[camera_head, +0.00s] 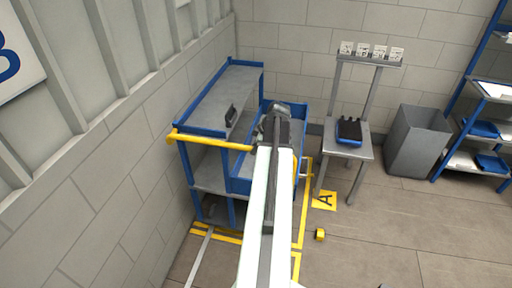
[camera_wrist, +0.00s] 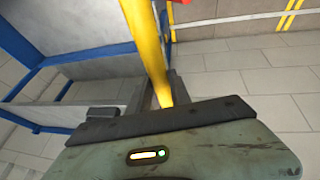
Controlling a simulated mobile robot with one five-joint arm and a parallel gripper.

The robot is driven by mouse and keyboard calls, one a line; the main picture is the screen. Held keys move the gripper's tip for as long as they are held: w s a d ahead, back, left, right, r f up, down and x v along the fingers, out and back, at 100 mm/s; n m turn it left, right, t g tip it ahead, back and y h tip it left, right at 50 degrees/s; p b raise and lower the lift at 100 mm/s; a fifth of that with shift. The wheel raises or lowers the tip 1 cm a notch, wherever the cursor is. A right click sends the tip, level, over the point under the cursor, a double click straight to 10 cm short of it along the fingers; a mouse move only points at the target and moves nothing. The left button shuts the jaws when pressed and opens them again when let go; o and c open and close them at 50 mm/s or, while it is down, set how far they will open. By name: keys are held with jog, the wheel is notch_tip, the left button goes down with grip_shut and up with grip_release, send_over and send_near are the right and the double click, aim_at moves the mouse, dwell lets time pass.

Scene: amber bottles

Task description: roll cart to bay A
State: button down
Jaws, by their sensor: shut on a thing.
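The cart (camera_head: 213,100) has a blue frame and grey shelves and stands against the left wall in the head view. Its yellow handle (camera_head: 208,142) runs along the near side. My gripper (camera_head: 268,135) is at the right part of the handle. In the wrist view, the yellow handle (camera_wrist: 146,42) passes between the jaws of my gripper (camera_wrist: 166,88), which are shut on it. Yellow floor tape (camera_head: 303,222) of bay A runs beside and in front of the cart. The yellow "A" label (camera_head: 323,201) lies to its right. My arm hides part of the cart's base and the tape.
A grey stand (camera_head: 350,150) holding a blue and black item (camera_head: 349,130) is right of the cart. A grey bin (camera_head: 418,140) and a blue rack (camera_head: 462,130) stand farther right. A small yellow block (camera_head: 320,234) lies on the floor. The lower right floor is mostly clear.

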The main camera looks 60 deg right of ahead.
jog(key=w+d, duration=0.2)
jog(key=d, duration=0.7)
jog(key=shift+w, duration=0.4)
jog(key=c, duration=1.3)
grip_release()
jog(key=shift+d, duration=0.1)
jog(key=shift+o, duration=0.6)
jog(key=shift+d, duration=0.15)
jog(key=p+v, duration=0.7)
jog(key=shift+s+r, duration=0.15)
jog(key=shift+r, duration=0.25)
